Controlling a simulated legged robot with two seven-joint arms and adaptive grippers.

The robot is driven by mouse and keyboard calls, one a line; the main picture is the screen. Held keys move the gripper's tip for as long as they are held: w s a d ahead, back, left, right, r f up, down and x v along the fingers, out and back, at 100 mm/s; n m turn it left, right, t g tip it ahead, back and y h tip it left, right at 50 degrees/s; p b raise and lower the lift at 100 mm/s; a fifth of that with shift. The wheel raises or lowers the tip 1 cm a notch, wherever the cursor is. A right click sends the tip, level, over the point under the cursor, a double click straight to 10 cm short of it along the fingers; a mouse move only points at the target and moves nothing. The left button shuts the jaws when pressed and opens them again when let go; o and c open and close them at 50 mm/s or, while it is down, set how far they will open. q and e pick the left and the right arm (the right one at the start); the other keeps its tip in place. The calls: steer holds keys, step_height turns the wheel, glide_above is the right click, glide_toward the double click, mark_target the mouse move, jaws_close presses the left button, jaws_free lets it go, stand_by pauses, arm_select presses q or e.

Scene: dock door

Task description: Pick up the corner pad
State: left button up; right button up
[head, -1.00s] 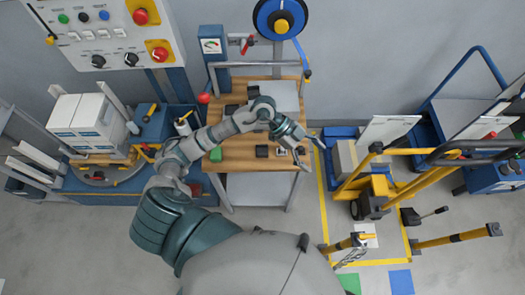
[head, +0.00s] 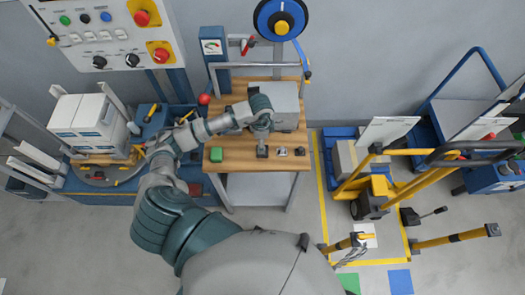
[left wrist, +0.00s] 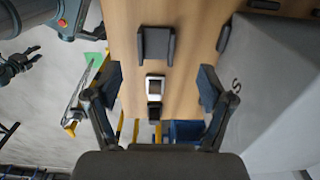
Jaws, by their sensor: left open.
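The corner pad appears to be the dark channel-shaped piece (left wrist: 156,46) lying on the wooden bench top, with raised side edges. In the head view a dark piece at the front middle of the bench (head: 262,151) seems to be the same pad, partly covered by my gripper. My left gripper (head: 262,143) points down over the bench there. In the left wrist view its two fingers (left wrist: 159,85) are wide apart with nothing between them but bench and small parts lying below. The pad lies beyond the fingertips, apart from them.
A silver buckle-like part (left wrist: 155,84) and a dark part (head: 299,151) lie in a row right of the pad. A green block (head: 205,155) sits left on the bench. A grey box (left wrist: 275,85) stands close behind, with small black pieces beside it.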

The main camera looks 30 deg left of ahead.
arm_select(q)
steer(key=shift+s+d+f+p, duration=0.15)
steer(key=shift+f+p, duration=0.1)
steer(key=shift+f, duration=1.3)
steer(key=shift+w+d+f+p, duration=0.15)
steer(key=shift+f+p, duration=0.1)
steer(key=shift+f, duration=1.3)
steer(key=shift+s, duration=0.1)
steer(key=c, duration=1)
